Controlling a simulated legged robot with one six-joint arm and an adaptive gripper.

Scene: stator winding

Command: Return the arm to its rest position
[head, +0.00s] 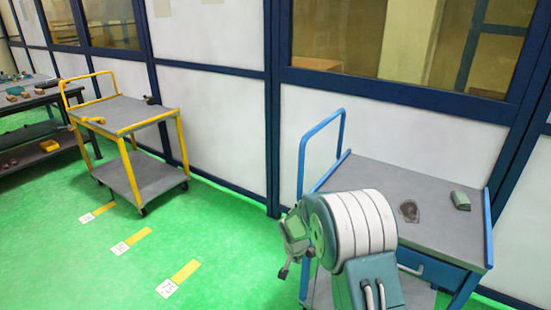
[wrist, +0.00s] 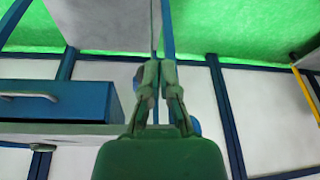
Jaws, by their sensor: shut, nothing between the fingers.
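My arm is folded up in front of the blue cart in the head view, with its thick white-and-green joint towards the camera. My gripper (head: 284,271) hangs at the left side of that joint, its small dark tip pointing down, partly hidden by the arm. In the wrist view the two green fingers of my gripper (wrist: 158,72) are together at the middle, with nothing between them. The view there is turned over, with green floor at the top.
The blue cart (head: 401,188) stands close behind my arm, carrying a dark flat piece (head: 409,211) and a green block (head: 460,200). Its blue drawer (wrist: 62,98) shows in the wrist view. A yellow cart (head: 133,112) and workbench (head: 38,98) stand left. Green floor (head: 210,240) between is clear.

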